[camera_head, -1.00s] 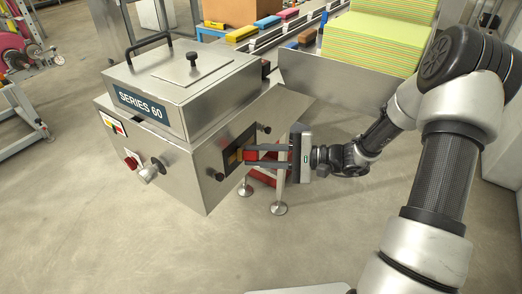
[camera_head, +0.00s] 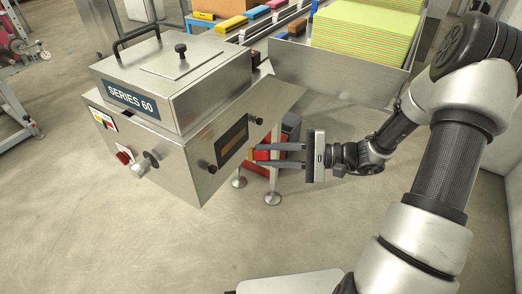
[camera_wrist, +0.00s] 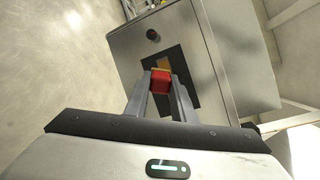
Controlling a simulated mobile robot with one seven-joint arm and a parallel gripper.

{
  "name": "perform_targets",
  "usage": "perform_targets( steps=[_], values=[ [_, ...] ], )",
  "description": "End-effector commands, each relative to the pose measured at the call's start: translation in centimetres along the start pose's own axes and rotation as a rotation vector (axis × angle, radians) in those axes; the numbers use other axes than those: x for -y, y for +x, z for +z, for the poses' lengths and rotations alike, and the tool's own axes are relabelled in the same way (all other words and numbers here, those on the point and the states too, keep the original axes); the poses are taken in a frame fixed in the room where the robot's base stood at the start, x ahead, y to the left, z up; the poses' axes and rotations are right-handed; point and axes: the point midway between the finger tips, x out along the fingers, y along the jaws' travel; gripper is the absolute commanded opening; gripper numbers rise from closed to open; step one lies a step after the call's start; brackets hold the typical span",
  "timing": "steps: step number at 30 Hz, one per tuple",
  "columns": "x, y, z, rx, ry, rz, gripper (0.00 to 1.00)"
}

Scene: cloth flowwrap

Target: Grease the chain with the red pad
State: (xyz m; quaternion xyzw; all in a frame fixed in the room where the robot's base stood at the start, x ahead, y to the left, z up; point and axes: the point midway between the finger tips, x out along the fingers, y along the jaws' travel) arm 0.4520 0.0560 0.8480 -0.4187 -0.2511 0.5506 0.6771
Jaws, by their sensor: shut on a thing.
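My gripper (camera_head: 251,154) is shut on the red pad (camera_wrist: 160,82), a small block held between the fingertips. The pad has a yellow-tan face at its far end. In the wrist view, my gripper (camera_wrist: 160,80) and the pad are in front of a dark-framed opening (camera_wrist: 179,94) in the steel machine's side. In the head view the fingertips are just right of that opening (camera_head: 232,138); whether the pad touches anything is unclear. A tan-brown strip shows inside the opening. I cannot make out the chain's links.
The steel machine (camera_head: 170,130) marked SERIES 60 has black knobs (camera_head: 212,168) beside the opening and a red knob at its front. A red and dark object (camera_head: 289,130) stands behind the fingers. A tray wall (camera_head: 330,79) holds yellow-green sheets behind. Floor in front is clear.

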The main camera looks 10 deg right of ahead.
Motion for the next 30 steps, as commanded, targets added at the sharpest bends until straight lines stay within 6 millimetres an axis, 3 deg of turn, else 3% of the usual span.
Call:
perform_targets(
  steps=[11, 21, 30],
  values=[
    [-0.1, -0.3, 0.1, 0.0, 0.0, 0.0, 0.0],
    [-0.8, -2.7, 0.8, -0.002, 0.002, 0.0, 0.0],
    [-0.9, -2.9, 0.8, 0.0, 0.001, 0.0, 0.0]
  ],
)
